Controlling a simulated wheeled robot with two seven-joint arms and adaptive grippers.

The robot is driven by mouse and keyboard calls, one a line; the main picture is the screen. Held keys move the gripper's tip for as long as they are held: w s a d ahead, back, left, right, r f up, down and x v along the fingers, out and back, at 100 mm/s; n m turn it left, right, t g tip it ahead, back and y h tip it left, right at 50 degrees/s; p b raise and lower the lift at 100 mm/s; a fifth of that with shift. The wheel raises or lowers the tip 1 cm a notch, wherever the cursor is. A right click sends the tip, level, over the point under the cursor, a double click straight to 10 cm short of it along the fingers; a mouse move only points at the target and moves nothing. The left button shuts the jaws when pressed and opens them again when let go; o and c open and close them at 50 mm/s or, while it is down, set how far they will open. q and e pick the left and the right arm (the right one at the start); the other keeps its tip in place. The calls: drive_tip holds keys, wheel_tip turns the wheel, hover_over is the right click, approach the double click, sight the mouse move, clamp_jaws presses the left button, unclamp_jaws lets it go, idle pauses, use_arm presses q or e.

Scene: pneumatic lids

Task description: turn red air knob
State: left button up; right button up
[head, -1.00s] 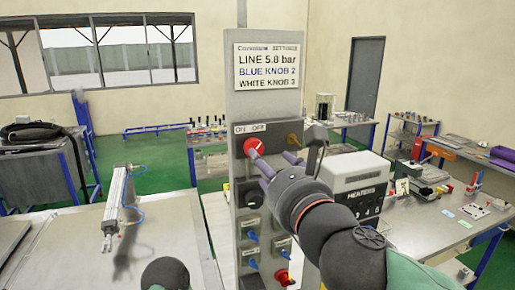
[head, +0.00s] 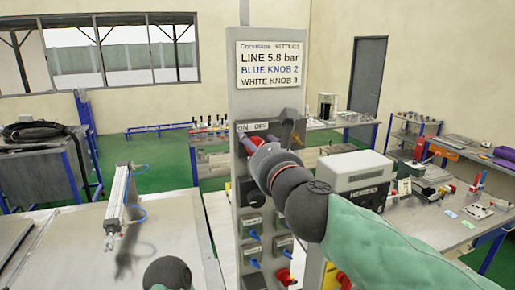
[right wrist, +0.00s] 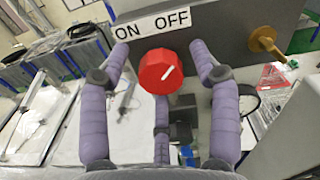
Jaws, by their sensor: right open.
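The red air knob (right wrist: 163,74) sits on the grey panel below the "ON OFF" label (right wrist: 152,28). In the right wrist view its white mark points up and to the right, toward OFF. My right gripper (right wrist: 160,65) is open. Its purple fingers stand around the knob, one on each side and one below, with gaps to the knob. In the head view the right gripper (head: 247,143) is at the panel and mostly covers the red knob (head: 257,141). My left gripper is not in view.
The control panel (head: 236,95) carries a settings sign (head: 269,64). A brass-coloured knob (right wrist: 265,42) is to the right of the red one. Blue knobs (head: 253,235) and a red-and-white knob (head: 284,276) are lower down. A heater box (head: 358,170) stands right of the panel.

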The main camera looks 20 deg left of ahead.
drive_tip(key=c, duration=1.1)
drive_tip(key=shift+c, duration=0.2)
drive_tip(key=shift+r, duration=0.1)
drive_tip(key=n+p, duration=0.2)
drive_tip(key=n, duration=0.2)
drive_tip(key=shift+r, duration=0.1)
drive_tip(key=n+p, duration=0.2)
drive_tip(key=n, duration=0.3)
drive_tip(key=shift+d+p, duration=0.1)
drive_tip(key=shift+p, duration=0.3)
drive_tip(key=n+p, duration=0.2)
drive_tip(key=n, duration=0.3)
drive_tip(key=shift+n+p, duration=0.35)
drive_tip(key=shift+n, duration=0.05)
drive_tip(key=n+p, duration=0.1)
drive_tip(key=n, duration=0.2)
drive_tip(key=shift+f+p, duration=0.3)
